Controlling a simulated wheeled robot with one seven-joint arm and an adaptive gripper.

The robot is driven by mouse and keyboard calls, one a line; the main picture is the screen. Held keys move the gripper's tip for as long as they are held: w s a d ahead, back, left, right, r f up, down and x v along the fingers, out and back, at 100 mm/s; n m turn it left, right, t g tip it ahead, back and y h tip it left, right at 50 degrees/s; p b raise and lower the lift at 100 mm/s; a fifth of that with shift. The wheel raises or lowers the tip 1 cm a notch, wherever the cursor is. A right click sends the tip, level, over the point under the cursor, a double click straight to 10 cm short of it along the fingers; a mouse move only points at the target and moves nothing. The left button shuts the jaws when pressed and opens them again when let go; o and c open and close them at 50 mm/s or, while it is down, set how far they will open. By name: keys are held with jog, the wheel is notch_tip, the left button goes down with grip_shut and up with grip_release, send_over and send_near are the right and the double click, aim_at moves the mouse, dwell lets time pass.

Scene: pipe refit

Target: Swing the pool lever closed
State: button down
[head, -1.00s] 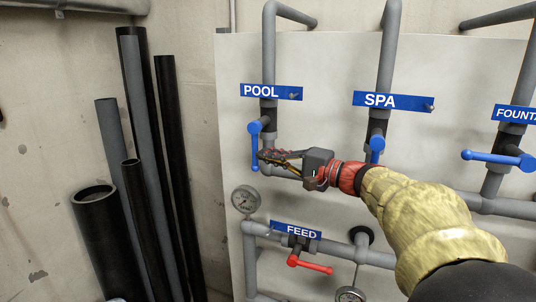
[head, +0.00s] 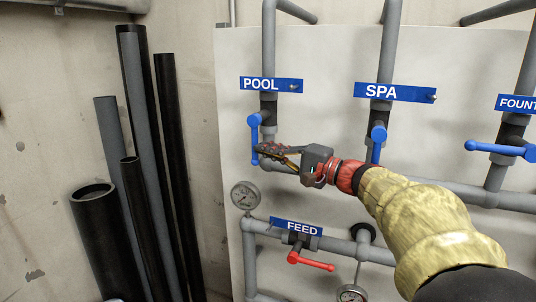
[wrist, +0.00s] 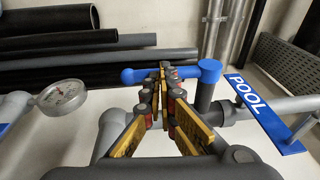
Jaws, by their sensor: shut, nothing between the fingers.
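The pool lever (head: 254,138) is blue and hangs straight down from its valve under the POOL sign (head: 271,85). In the wrist view the pool lever (wrist: 143,75) runs across the picture, left from its blue hub. My gripper (head: 261,149) is shut and empty, with its fingertips at the right side of the lever's lower half. In the wrist view the gripper's fingertips (wrist: 164,72) overlap the middle of the lever. I cannot tell whether they touch it.
The blue SPA lever (head: 377,145) hangs just above my wrist. The red FEED lever (head: 312,263) and a gauge (head: 245,195) sit below. The FOUNTAIN lever (head: 490,148) is sideways at right. Black and grey pipes (head: 130,170) lean on the left wall.

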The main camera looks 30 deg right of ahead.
aim_at(254, 154)
jog(key=shift+w+a+f+t+b, duration=0.2)
jog(key=shift+t+b, duration=0.2)
jog(key=shift+b, duration=1.3)
jog(key=shift+f+b, duration=0.1)
jog(key=shift+b, duration=0.3)
jog(key=t+b, duration=0.1)
jog(key=b, duration=0.3)
jog(key=w+a+m+t+y+b, duration=0.1)
jog(key=b, duration=0.3)
jog(key=w+a+t+b, duration=0.1)
jog(key=t+b, duration=0.1)
jog(key=b, duration=0.2)
jog(key=shift+w+f+y+b, duration=0.2)
jog(key=shift+f+y+b, duration=0.1)
jog(key=shift+f+b, duration=0.1)
jog(key=s+a+b+x, duration=0.1)
jog(key=b+x, duration=0.7)
jog(key=b, duration=0.2)
jog(key=shift+a+r+m, duration=0.15)
jog(key=shift+r+m, duration=0.15)
jog(key=shift+r, duration=0.2)
jog(key=shift+w, duration=0.2)
